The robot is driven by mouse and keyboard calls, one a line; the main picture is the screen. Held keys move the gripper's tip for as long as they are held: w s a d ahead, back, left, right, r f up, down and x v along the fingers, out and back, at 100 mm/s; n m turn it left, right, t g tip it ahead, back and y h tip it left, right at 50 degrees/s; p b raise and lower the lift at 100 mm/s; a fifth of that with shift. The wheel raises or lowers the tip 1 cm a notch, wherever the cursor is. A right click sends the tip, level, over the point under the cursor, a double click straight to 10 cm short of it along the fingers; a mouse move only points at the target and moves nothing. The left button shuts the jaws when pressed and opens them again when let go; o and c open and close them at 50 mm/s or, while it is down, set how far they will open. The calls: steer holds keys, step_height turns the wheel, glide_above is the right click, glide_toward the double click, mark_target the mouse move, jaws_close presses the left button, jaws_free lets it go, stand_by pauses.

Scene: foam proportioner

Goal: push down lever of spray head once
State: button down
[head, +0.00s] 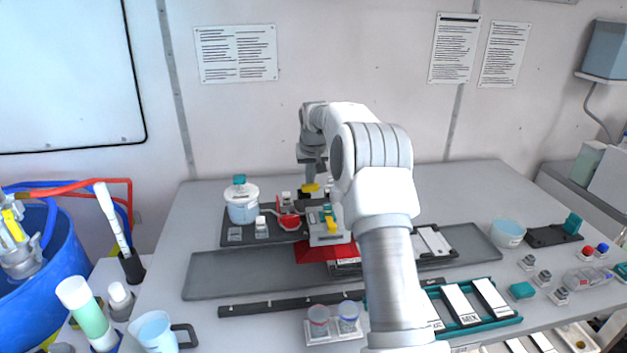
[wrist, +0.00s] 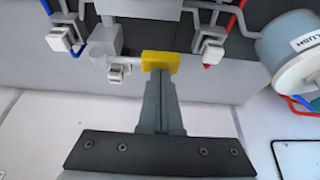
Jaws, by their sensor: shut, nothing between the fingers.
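My gripper (wrist: 160,76) is shut, its grey fingers pressed together with nothing between them. At the fingertips in the wrist view is a yellow block (wrist: 161,61), which looks like the spray head's lever. The tips overlap it in the picture, and I cannot tell whether they press on it or only hover over it. Grey and white fittings (wrist: 104,40) lie just left of it. In the head view my gripper (head: 312,178) points down over the dark equipment tray, with the yellow piece (head: 311,188) right below it. My arm hides part of the apparatus.
A white tub with a teal cap (head: 241,203) stands left of my gripper. A bottle labelled with "LUSH" (wrist: 300,50) is at the right in the wrist view.

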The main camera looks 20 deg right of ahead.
mark_target(310, 186)
step_height(310, 186, up, 6)
steer(key=p, duration=0.4)
steer(key=shift+f, duration=0.1)
stand_by(1.5)
steer(key=shift+s+a+r, duration=0.15)
steer(key=shift+s+r, duration=0.05)
steer(key=shift+r, duration=0.05)
steer(key=s+a+r+b, duration=0.1)
steer(key=s+a+r, duration=0.25)
steer(key=s, duration=0.35)
steer(key=s+a+r+n, duration=0.1)
steer(key=s+a+r, duration=0.2)
steer(key=s+r, duration=0.3)
steer(key=s+a+r+b, duration=0.1)
steer(key=s+a+r, duration=0.25)
steer(key=s, duration=0.35)
steer(key=s+a+f+b, duration=0.1)
steer(key=s+a+f, duration=0.1)
steer(key=s, duration=1.1)
steer(key=s+a+f+n+t+b, duration=0.1)
steer(key=s+f, duration=0.4)
steer(key=s, duration=0.9)
steer(key=shift+a+y, duration=0.4)
steer(key=shift+a, duration=0.25)
